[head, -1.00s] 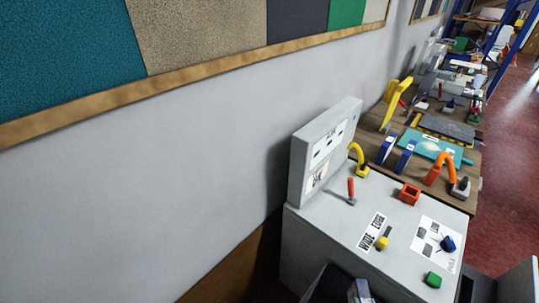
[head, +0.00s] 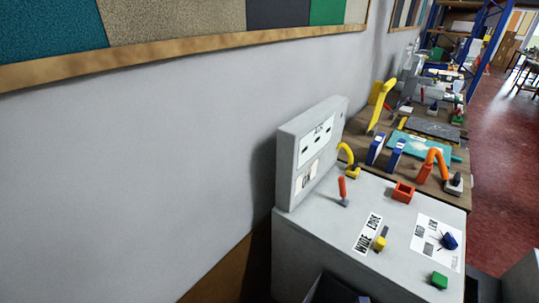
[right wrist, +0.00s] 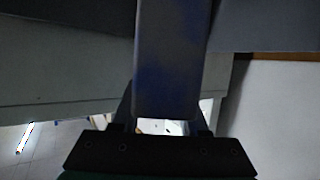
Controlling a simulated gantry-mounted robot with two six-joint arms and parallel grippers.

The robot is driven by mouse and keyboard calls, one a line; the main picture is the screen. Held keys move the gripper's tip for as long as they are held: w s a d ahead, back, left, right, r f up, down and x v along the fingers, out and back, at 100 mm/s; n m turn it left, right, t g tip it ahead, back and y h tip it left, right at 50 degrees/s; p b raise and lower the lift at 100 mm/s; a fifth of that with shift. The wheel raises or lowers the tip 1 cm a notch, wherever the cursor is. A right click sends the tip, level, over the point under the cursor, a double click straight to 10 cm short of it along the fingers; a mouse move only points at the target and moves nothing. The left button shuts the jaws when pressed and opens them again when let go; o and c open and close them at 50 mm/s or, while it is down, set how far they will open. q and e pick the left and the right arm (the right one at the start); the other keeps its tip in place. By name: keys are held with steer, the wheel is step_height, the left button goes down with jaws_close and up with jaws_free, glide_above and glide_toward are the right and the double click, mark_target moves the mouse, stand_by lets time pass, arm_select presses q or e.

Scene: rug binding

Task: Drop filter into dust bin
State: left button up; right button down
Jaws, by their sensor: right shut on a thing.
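In the right wrist view my right gripper (right wrist: 167,122) is shut on a long flat dark piece with bluish patches, which I take to be the filter (right wrist: 170,60). The filter extends straight out from the jaws and hides much of what lies beyond. In the head view a dark open-topped box, seemingly the dust bin (head: 334,289), shows only its upper part at the bottom edge, in front of the grey machine. A small bluish bit at the bottom edge beside it is too cut off to identify. My left gripper is in neither current view.
The grey machine (head: 330,235) has an upright panel (head: 308,150) against the wall. A cluttered wooden bench stands behind.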

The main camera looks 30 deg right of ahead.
steer(key=shift+c, duration=1.8)
jaws_free()
